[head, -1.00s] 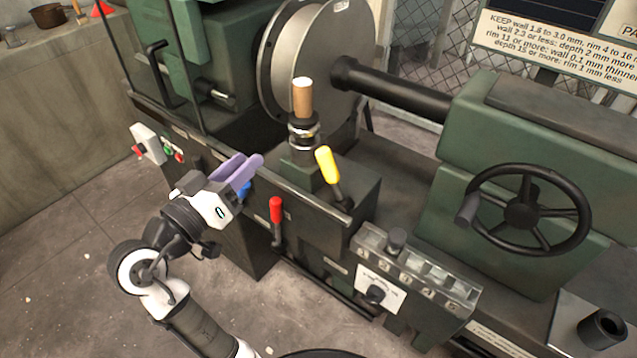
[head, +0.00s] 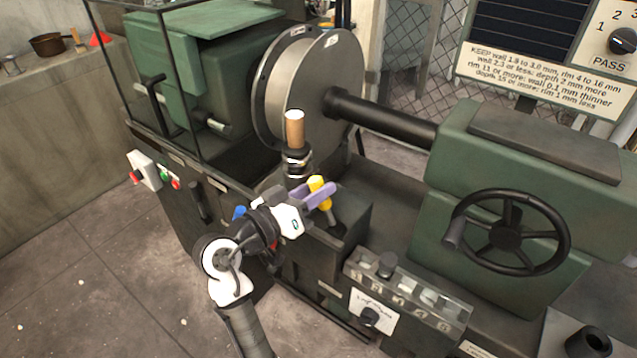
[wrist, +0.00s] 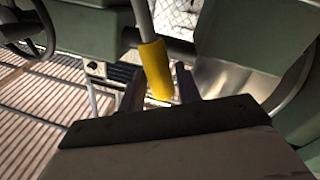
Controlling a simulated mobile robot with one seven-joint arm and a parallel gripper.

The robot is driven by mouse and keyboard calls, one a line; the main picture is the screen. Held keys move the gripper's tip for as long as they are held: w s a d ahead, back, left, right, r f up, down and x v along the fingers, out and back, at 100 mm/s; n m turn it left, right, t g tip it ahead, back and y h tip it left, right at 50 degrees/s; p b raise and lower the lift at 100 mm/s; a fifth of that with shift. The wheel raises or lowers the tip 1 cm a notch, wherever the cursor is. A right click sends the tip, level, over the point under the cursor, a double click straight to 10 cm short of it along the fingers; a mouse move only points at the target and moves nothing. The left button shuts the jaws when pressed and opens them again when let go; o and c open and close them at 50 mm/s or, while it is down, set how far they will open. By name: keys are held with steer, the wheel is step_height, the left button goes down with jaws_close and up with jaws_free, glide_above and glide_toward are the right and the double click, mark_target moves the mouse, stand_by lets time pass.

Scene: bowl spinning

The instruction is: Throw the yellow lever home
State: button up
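The yellow lever (head: 316,183) stands up from the lathe's carriage block, tilted, with its yellow grip near my gripper. My gripper (head: 320,194) has its purple fingers on either side of the grip in the head view. In the wrist view the yellow lever grip (wrist: 156,70) lies between the two dark fingers, with a narrow gap at the sides. My gripper looks open around the grip, not closed on it. The lower shaft is partly hidden behind the fingers in the head view.
The wooden-handled tool post (head: 295,130) stands just behind the lever. A blue knob (head: 239,212) is left of my wrist. The red lever is mostly hidden by my arm. The large handwheel (head: 505,235) and tray of small parts (head: 400,285) are to the right.

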steer(key=shift+w+d, duration=0.4)
steer(key=shift+d, duration=0.05)
jaws_close()
